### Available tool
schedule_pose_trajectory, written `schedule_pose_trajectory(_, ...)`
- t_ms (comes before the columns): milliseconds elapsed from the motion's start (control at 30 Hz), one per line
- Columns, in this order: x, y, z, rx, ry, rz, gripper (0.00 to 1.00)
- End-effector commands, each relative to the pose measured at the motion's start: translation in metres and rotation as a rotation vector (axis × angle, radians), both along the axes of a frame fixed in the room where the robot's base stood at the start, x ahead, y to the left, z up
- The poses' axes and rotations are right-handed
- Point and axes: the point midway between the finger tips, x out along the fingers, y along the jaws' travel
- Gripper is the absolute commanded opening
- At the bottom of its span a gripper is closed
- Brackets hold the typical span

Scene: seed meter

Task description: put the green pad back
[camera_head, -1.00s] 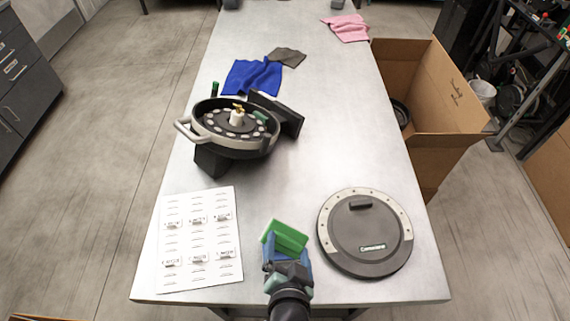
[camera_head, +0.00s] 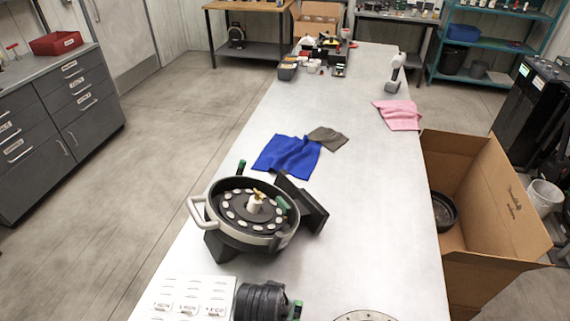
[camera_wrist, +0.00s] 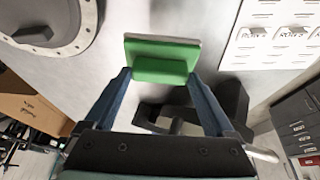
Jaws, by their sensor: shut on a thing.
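The green pad (camera_wrist: 162,58) is a flat green block with a pale edge, in front of my fingers in the wrist view. My gripper (camera_wrist: 160,80) is shut on it, a blue finger at each side.
The label sheet (camera_head: 190,283) lies front left. The round lid (camera_wrist: 70,42) lies on the table, its edge at the bottom of the head view. Blue (camera_head: 287,155), grey and pink (camera_head: 400,114) cloths lie farther back. An open cardboard box (camera_head: 512,205) stands right.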

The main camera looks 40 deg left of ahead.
Motion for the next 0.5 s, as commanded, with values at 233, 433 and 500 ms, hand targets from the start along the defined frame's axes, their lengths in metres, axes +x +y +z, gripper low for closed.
schedule_pose_trajectory(233,0.000,0.000,-0.030,0.001,-0.001,-0.001,0.45)
schedule_pose_trajectory(433,0.000,0.000,-0.058,0.000,0.000,-0.001,0.45)
schedule_pose_trajectory(500,0.000,0.000,-0.065,0.002,-0.001,-0.001,0.45)
